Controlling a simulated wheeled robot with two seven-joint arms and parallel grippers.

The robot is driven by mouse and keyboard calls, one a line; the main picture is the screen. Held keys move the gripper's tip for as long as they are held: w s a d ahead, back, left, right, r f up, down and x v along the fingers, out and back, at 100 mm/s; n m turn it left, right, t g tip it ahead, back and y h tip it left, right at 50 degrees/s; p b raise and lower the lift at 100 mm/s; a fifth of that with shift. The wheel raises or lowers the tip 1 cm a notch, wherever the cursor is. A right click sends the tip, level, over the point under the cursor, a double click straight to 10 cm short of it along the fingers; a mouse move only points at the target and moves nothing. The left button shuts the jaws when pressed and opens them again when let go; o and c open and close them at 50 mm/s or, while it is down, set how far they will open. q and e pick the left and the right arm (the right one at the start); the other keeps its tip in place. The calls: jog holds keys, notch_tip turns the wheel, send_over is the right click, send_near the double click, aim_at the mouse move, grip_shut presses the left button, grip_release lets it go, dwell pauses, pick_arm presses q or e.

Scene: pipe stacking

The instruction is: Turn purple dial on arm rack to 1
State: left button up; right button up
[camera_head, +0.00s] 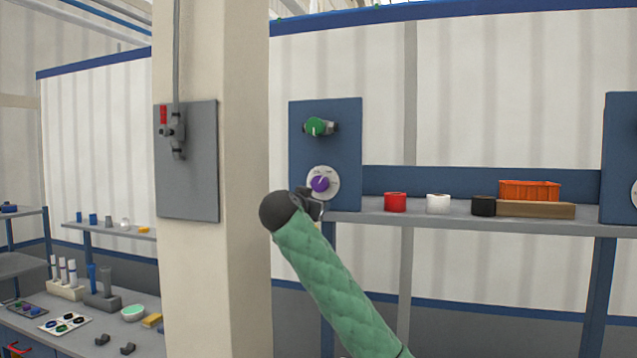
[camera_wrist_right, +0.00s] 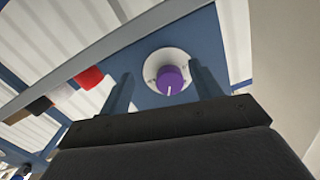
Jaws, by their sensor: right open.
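The purple dial (camera_head: 320,184) sits on a round white plate (camera_head: 331,173) low on the blue upright panel at the left end of the rack. Its scale marks are too small to read. My right gripper (camera_head: 311,202), at the end of my green-sleeved arm, is just in front of and below the dial. In the right wrist view, the purple dial (camera_wrist_right: 170,81) shows between the two open fingers (camera_wrist_right: 163,82), with a short white mark on its face. No finger clearly touches it. My left gripper is out of view.
A green-handled valve (camera_head: 317,127) is above the dial. A thick pillar (camera_head: 243,240) stands left of the rack.

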aim_at(319, 184)
jog(key=shift+m+h, duration=0.4)
jog(key=r, duration=0.1)
jog(key=r+p, duration=0.1)
jog(key=r, duration=0.1)
jog(key=w+r+p, duration=0.1)
jog(key=r, duration=0.1)
jog(key=shift+d, duration=0.35)
jog(key=p+x, duration=0.3)
jog(key=x, duration=0.1)
jog(key=shift+w+d+f, duration=0.1)
jog(key=shift+w+f, duration=0.05)
jog(key=shift+w, duration=0.3)
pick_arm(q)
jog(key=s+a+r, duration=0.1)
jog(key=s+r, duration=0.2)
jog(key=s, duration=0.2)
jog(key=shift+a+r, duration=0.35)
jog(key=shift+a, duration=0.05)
pick_arm(e)
jog(key=c, duration=1)
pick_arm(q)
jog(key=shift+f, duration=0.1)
pick_arm(e)
jog(key=shift+f, duration=0.1)
